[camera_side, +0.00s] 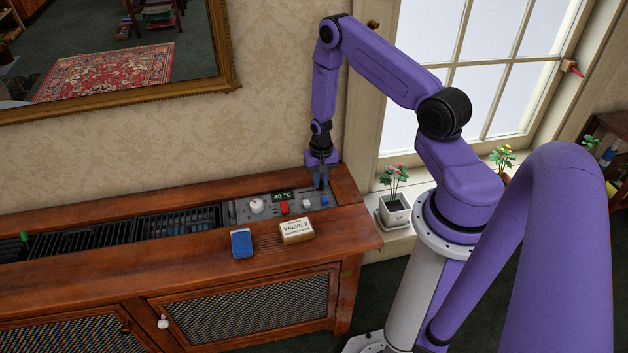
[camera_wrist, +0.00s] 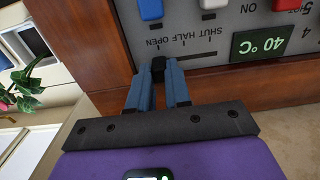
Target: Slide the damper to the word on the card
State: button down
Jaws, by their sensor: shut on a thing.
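The damper's small black knob (camera_wrist: 158,65) sits at the left end of its marked scale in the wrist view, beside the word OPEN. HALF and SHUT follow to the right along the scale. My gripper (camera_wrist: 160,72) is shut on this knob, with a blue finger on each side. In the side view my gripper (camera_side: 321,184) reaches down to the right end of the grey control panel (camera_side: 240,213), hiding the knob. The card (camera_side: 296,230) lies on the wooden top in front of the panel. It shows VALVE 2, and its smaller lines are too small to read.
A red switch (camera_side: 284,208), a white one (camera_side: 307,205) and a blue one (camera_side: 324,201) stand close to my gripper. A white dial (camera_side: 256,206) and a 40 °C display (camera_wrist: 261,43) are on the panel. A blue block (camera_side: 241,243) lies left of the card.

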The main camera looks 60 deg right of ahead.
jog(key=shift+s+d, duration=0.15)
jog(key=shift+d, duration=0.05)
jog(key=c, duration=1)
grip_release()
jog(key=shift+c, duration=0.2)
jog(key=shift+a, duration=0.1)
notch_tip(320, 180, up, 18)
jog(key=shift+f, duration=0.25)
